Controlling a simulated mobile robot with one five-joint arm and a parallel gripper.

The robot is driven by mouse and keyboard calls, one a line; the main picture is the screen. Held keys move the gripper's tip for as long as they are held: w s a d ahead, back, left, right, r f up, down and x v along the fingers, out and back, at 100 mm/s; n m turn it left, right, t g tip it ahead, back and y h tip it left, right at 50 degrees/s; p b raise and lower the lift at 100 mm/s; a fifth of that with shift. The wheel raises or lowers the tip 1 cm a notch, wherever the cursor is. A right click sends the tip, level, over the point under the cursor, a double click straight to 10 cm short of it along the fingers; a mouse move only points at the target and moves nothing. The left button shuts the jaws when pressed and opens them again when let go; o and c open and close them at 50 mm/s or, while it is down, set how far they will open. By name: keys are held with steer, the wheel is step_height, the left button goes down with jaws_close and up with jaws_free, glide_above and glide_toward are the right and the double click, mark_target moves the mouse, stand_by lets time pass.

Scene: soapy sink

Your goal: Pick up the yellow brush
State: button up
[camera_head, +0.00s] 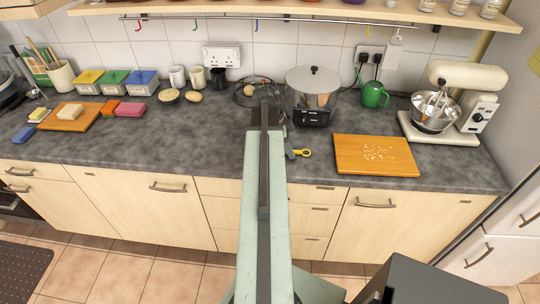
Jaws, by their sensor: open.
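I cannot clearly make out a yellow brush. A small item with a yellow looped handle (301,152) lies on the grey worktop, just right of my arm; its left end is close to the arm and too small to identify. My arm reaches up the middle of the view, over the worktop. My gripper (267,100) is open at its far end, dark and small, in front of a round wire-like basket (246,94). What lies under the arm is hidden.
A steel pot-like appliance (312,90), a green watering can (374,95) and a stand mixer (450,105) stand on the right. A wooden board (375,142) holds pale bits. Sponges, mugs and tubs stand on the left. The worktop's front left-centre is clear.

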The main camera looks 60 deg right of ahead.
jaws_close()
steer(key=shift+r, duration=0.1)
stand_by(0.3)
